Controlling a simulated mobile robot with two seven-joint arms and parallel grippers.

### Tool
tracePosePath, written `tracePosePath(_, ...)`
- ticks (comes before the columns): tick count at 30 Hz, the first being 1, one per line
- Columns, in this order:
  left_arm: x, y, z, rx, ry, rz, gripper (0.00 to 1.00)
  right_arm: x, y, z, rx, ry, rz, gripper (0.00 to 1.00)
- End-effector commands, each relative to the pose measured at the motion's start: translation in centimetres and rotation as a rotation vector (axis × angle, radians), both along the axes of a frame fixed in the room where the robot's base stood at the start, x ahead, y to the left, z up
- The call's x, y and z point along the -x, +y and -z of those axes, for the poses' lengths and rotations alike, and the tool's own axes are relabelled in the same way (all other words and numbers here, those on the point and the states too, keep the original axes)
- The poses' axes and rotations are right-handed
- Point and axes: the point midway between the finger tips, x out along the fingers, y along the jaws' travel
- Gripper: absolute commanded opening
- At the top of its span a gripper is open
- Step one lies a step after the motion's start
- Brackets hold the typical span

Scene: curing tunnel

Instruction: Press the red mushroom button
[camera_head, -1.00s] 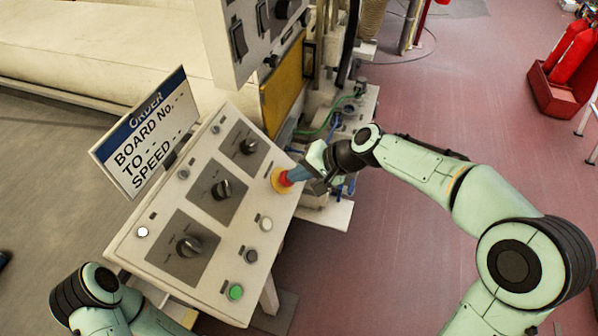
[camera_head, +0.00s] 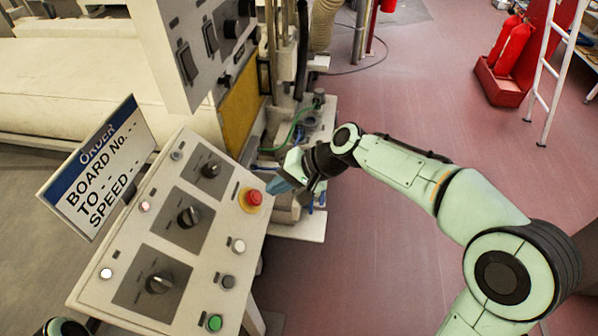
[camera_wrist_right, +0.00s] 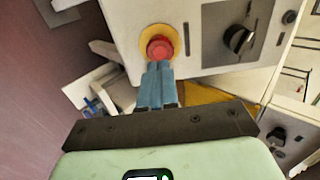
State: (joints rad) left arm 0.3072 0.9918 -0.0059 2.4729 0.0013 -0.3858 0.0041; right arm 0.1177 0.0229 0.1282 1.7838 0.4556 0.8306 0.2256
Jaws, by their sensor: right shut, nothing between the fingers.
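The red mushroom button (camera_head: 254,197) sits on a yellow round base at the right edge of the sloping control panel (camera_head: 222,262). My right gripper (camera_head: 275,187) has its blue fingers shut and empty, just right of the button. A small gap shows between the fingertips and the button in the head view. In the right wrist view, the button (camera_wrist_right: 160,47) lies straight beyond the shut fingertips (camera_wrist_right: 159,68), uncovered. My left gripper is out of view; only a bit of my left arm shows at the bottom left.
The panel carries several black rotary knobs (camera_head: 190,216), a green button (camera_head: 214,322) and small lamps, the middle one (camera_head: 145,206) reddish. An order sign (camera_head: 98,170) stands on its left. Red extinguishers (camera_head: 512,48) and a white ladder (camera_head: 548,85) stand far right. Floor right of the panel is clear.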

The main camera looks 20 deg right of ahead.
Motion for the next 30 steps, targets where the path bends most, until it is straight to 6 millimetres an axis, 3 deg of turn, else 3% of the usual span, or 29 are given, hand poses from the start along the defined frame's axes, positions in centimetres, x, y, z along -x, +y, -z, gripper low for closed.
tracePosePath(6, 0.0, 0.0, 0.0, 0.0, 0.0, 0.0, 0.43, 1.9, -3.0, -3.7, 0.0, -0.01, 0.007, 0.0)
tracePosePath(12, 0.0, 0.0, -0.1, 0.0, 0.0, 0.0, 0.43, 2.9, -4.5, -5.5, -0.001, -0.012, 0.008, 0.0)
tracePosePath(30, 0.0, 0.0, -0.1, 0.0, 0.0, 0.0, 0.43, 3.2, -4.9, -5.9, -0.002, -0.013, 0.007, 0.0)
